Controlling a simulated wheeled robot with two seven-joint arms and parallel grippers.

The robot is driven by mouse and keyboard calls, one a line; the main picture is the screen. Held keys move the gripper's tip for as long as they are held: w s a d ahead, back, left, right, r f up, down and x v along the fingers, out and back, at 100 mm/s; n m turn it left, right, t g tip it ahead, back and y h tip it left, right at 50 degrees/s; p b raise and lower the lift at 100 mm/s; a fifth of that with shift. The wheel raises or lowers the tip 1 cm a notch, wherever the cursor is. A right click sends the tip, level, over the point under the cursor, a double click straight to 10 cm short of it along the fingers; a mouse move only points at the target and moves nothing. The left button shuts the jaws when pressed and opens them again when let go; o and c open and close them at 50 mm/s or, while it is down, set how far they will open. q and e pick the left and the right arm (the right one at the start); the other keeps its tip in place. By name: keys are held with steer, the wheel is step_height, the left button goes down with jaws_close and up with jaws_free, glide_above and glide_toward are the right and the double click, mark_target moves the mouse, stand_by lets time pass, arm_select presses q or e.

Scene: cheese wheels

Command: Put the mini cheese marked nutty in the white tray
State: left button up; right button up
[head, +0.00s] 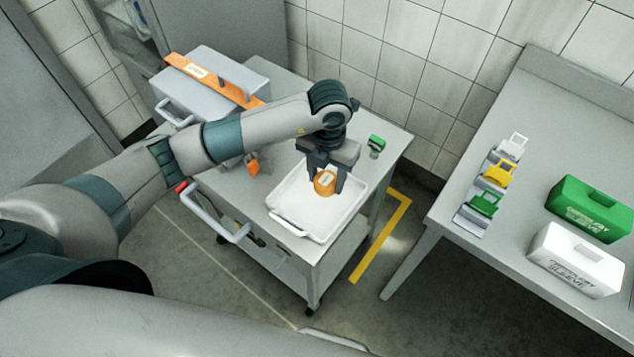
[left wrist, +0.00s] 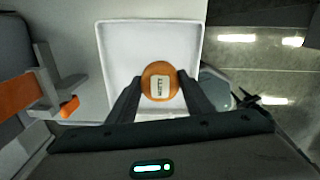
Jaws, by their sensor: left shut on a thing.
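The mini cheese is a small orange wheel (head: 325,182) with a pale label; the label shows in the left wrist view (left wrist: 159,82), where its small print looks like "nutty". My left gripper (head: 326,180) is shut on it, one finger on each side. The left wrist view shows the fingertips (left wrist: 159,88) against its sides. The white tray (head: 284,228) lies on the cart, and the cheese is over its inside; I cannot tell whether it touches the tray floor. The tray's white rim also shows in the left wrist view (left wrist: 150,23). My right gripper is not in view.
The cart (head: 385,140) also bears a grey box with an orange band (head: 215,82), a small orange item (head: 253,166) and a green-topped item (head: 376,143). A table (head: 540,120) at right holds coloured tags (head: 497,174), a green box (head: 588,208) and a white box (head: 577,259).

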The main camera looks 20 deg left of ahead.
mark_target(317, 197)
arm_select(q)
steer(key=shift+s+a+f, duration=0.1)
steer(key=shift+a+f, duration=0.25)
steer(key=shift+a, duration=0.2)
steer(key=shift+s+a+f, duration=0.1)
steer(key=shift+a+f, duration=0.2)
steer(key=shift+a, duration=0.25)
steer(key=shift+f+p, duration=1.15)
steer(key=shift+f, duration=0.9)
steer(key=shift+f, duration=0.2)
steer(key=o, duration=1.1)
steer(key=shift+r, duration=0.1)
